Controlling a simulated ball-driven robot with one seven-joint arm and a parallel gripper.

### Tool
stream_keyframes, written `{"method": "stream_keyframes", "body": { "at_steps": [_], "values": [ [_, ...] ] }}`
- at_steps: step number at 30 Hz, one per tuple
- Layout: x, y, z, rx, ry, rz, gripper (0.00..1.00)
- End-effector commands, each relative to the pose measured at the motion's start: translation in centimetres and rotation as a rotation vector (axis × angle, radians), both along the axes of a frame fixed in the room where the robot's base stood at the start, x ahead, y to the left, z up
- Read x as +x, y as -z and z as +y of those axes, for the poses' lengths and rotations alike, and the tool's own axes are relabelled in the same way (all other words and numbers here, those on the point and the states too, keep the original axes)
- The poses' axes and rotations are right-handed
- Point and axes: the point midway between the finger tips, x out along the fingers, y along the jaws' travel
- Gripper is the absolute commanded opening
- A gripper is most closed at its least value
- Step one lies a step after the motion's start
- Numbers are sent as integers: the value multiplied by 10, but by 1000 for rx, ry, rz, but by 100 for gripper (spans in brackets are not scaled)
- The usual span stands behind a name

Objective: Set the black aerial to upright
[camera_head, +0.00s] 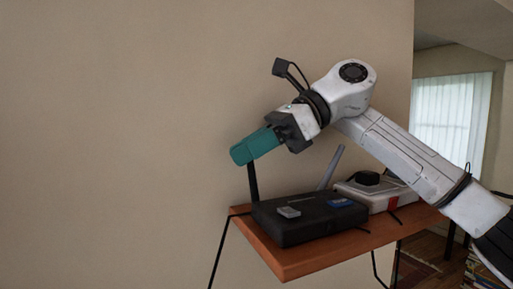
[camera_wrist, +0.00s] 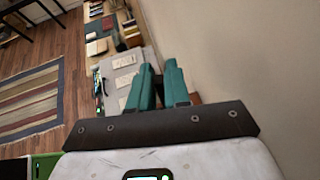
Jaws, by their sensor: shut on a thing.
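The black aerial (camera_head: 253,183) rises from the rear left of a black box (camera_head: 300,228) on a wooden shelf. In the head view it stands nearly upright, its visible part leaning slightly left at the top. My gripper (camera_head: 240,155) comes down from the upper right, and its teal fingers are shut on the aerial's upper end, hiding the tip. In the wrist view my gripper (camera_wrist: 158,80) shows its two teal fingers with a narrow dark gap between them; the aerial cannot be made out clearly there.
A grey aerial (camera_head: 331,168) leans right near a pale device (camera_head: 375,190) behind the black box. The wooden shelf (camera_head: 285,266) has a bare front edge. The wall (camera_head: 120,130) is close behind.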

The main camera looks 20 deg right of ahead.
Motion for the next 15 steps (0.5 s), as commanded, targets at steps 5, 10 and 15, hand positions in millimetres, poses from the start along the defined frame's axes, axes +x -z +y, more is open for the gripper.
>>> {"method": "stream_keyframes", "body": {
  "at_steps": [5,10,15],
  "values": [
    [8,0,0,23,1,0,0],
    [9,0,0,24,0,-1,0],
    [9,0,0,23,0,-1,0]
  ]
}}
